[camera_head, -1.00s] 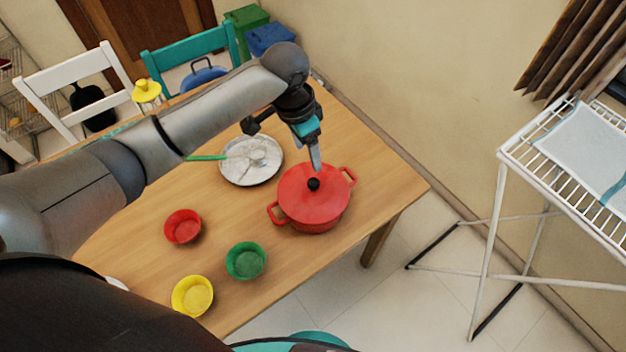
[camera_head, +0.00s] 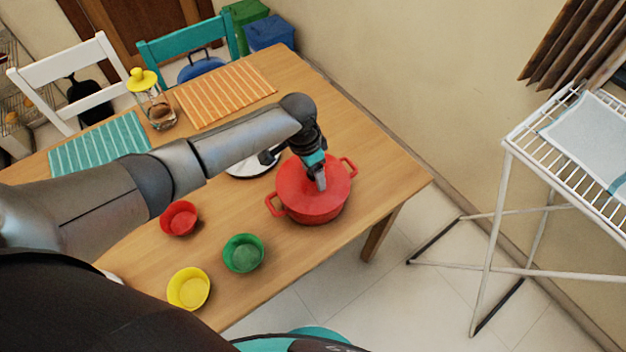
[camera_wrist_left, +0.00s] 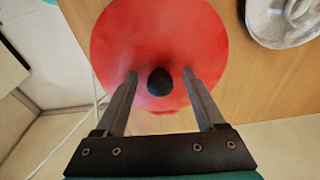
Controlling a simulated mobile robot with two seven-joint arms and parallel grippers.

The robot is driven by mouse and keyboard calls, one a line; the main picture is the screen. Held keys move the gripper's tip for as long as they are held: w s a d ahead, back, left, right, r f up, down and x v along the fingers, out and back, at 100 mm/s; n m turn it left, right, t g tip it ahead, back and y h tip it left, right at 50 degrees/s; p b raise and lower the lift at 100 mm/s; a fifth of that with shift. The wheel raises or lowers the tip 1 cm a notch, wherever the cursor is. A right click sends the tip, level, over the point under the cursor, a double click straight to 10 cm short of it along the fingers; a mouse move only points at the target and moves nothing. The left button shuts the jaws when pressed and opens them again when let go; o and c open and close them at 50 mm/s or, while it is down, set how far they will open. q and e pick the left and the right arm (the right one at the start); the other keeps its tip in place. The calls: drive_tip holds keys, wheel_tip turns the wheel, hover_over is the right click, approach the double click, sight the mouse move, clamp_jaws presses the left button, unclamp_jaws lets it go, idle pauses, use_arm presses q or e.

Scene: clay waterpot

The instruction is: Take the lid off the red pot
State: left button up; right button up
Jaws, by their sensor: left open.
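The red pot (camera_head: 314,205) stands on the wooden table with its red lid (camera_head: 296,180) on it. The lid also fills the upper middle of the left wrist view (camera_wrist_left: 158,45), with its black knob (camera_wrist_left: 160,81) between my two fingers. My left gripper (camera_head: 320,186) is over the lid, pointing down, and its fingers are open. In the left wrist view the fingertips (camera_wrist_left: 160,74) lie on either side of the knob with a gap on each side. In the head view the gripper hides the knob. My right gripper is not in view.
A red bowl (camera_head: 180,218), a green bowl (camera_head: 243,253) and a yellow bowl (camera_head: 188,288) stand left of the pot. A metal plate (camera_wrist_left: 283,22) is beside it, partly hidden by my arm. A yellow-lidded jar (camera_head: 152,98) and striped mats stand farther back. A drying rack (camera_head: 520,150) is at right.

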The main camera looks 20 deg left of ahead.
use_arm(q)
clamp_jaws()
idle(0.6)
drive_tip(key=shift+r, duration=0.1)
